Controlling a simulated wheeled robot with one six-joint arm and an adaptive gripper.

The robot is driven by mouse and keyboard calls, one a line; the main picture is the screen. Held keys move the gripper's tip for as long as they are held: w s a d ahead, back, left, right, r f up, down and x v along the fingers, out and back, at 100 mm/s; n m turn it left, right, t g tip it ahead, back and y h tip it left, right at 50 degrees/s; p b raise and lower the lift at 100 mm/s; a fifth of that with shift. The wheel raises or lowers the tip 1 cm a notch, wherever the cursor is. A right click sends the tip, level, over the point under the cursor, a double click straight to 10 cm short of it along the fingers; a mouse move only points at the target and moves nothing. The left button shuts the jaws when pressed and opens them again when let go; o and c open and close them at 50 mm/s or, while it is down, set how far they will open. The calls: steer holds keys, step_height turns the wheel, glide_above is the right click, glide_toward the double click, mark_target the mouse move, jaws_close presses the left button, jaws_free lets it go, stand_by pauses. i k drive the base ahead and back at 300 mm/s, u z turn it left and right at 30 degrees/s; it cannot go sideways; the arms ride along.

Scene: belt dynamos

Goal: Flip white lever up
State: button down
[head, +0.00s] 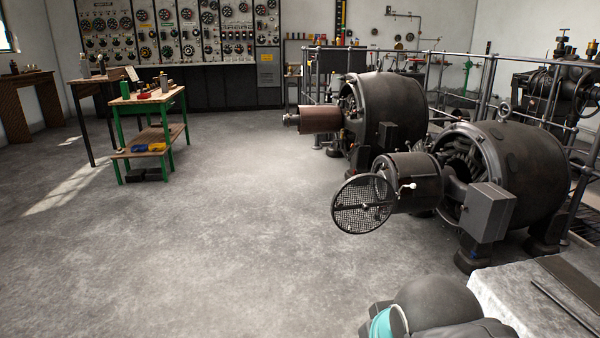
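A small white lever (408,187) shows on the front dynamo (520,170), right of centre in the head view. It sits on the side of the dark cylinder that sticks out toward the left, behind the round mesh disc (362,204). It is too small for me to tell whether it points up or down. Part of my arm, dark with a teal band, shows at the bottom edge, well below the lever and apart from it. My gripper is not in view.
A second dynamo (385,108) with a reddish-brown cylinder stands behind the first. Pipe railings (487,85) run behind and to the right. A pale block (505,290) stands at the bottom right. A green-legged table (167,120) stands at left. The floor between is clear.

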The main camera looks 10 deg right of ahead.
mark_target(414, 185)
steer(key=z, duration=0.45)
steer(key=i, duration=1.9)
steer(key=z, duration=0.5)
steer(key=i, duration=0.9)
steer(key=z, duration=0.2)
